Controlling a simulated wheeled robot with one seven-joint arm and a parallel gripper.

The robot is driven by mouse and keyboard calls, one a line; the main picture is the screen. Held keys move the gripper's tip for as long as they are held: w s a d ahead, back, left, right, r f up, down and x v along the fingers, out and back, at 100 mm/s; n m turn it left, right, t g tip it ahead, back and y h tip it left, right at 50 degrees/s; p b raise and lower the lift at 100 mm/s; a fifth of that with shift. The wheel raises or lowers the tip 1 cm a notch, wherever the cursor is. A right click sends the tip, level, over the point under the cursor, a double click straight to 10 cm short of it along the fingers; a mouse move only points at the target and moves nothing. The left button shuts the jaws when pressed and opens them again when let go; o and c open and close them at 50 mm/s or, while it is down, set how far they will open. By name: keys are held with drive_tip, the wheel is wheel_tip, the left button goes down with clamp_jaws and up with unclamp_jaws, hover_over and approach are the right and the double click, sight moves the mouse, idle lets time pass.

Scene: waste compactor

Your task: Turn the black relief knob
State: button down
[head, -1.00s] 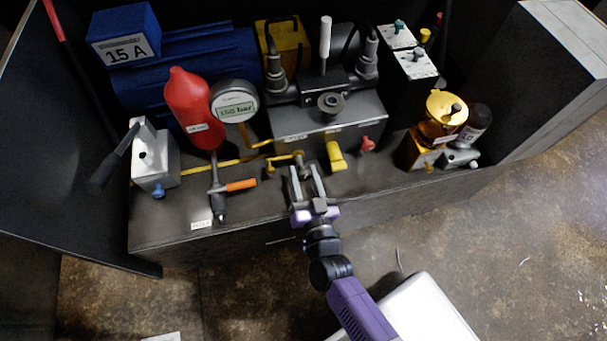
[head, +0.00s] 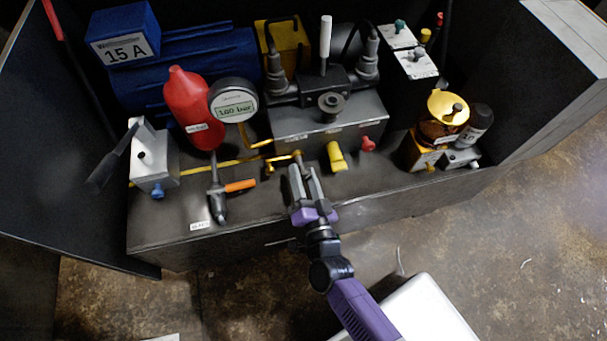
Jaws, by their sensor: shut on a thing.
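The black relief knob (head: 298,157) sticks out low from the left front of the grey valve block (head: 350,118) in the head view. My gripper (head: 303,170) reaches it from the front, and its two fingers are shut on it. The fingers hide most of the knob, so its turn angle cannot be seen. A round gauge (head: 234,104) to the left of the block reads about 160 bar.
A yellow knob (head: 336,157) and a red knob (head: 368,144) stand just right of my gripper. An orange-handled valve (head: 238,186) and a red bottle (head: 190,112) are to the left. The bench front near my gripper is clear.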

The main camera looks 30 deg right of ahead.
drive_tip(key=c, duration=0.9)
unclamp_jaws()
drive_tip(key=shift+o, duration=0.2)
drive_tip(key=v, duration=0.8)
drive_tip(key=shift+p, duration=0.4)
